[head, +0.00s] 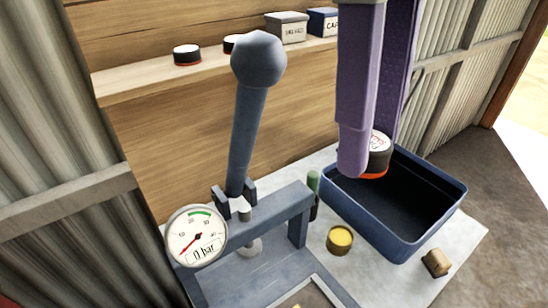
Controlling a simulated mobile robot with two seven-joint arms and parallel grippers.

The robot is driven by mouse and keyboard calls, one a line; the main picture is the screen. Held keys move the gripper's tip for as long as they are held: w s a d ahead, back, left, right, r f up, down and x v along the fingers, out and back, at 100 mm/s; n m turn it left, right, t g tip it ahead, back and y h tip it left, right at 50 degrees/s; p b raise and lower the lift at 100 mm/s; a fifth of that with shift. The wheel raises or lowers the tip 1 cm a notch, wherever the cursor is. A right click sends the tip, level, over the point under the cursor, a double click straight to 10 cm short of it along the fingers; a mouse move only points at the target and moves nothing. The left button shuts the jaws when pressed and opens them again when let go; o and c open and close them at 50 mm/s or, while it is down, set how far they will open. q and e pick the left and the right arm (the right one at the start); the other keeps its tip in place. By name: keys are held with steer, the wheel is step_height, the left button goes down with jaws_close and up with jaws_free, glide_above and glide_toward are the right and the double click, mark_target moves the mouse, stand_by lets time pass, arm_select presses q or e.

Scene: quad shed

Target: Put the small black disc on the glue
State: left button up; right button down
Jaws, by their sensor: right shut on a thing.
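My right gripper (362,158) comes down from the top with purple fingers, shut on a small black disc (379,160). The disc has a white top with red writing and an orange-red lower rim. It is partly hidden by the near finger and held in front of the blue bin's back left corner. No glue is clearly recognisable. An open round tin with yellow contents (340,240) stands left of the bin, below the held disc in the picture; I cannot tell whether it is the glue. My left gripper is not in view.
A blue bin (447,208) stands at the right. A grey press with a tall ball-ended lever (247,130) and a gauge reading 0 bar (196,236) stands at the left. A green-topped item (313,183) and a brown block (436,262) are nearby. Tins and boxes line the shelf (140,80).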

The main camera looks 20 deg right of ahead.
steer(key=a+f+m+b, duration=0.1)
steer(key=f+m+b, duration=0.3)
steer(key=f, duration=0.7)
steer(key=a+f+m+y+b, duration=0.1)
steer(key=f+m+b, duration=0.4)
steer(key=f+m, duration=0.3)
steer(key=w+f+m+b, duration=0.1)
steer(key=f+m+b, duration=0.3)
steer(key=f, duration=0.9)
steer(key=shift+a+f+m+y+b, duration=0.3)
steer(key=shift+a+f+m+y, duration=0.1)
steer(key=shift+m, duration=0.5)
steer(key=shift+f+b, duration=0.35)
steer(key=shift+f, duration=1.9)
steer(key=shift+f, duration=0.1)
steer(key=shift+c, duration=2.4)
jaws_free()
steer(key=shift+w+r+t, duration=0.1)
steer(key=shift+r+t, duration=0.2)
steer(key=shift+r, duration=0.1)
step_height(320, 180, up, 12)
steer(key=d, duration=0.1)
steer(key=shift+w+d+f+p, duration=0.15)
steer(key=shift+w+f+p, duration=0.1)
steer(key=shift+w+p, duration=0.1)
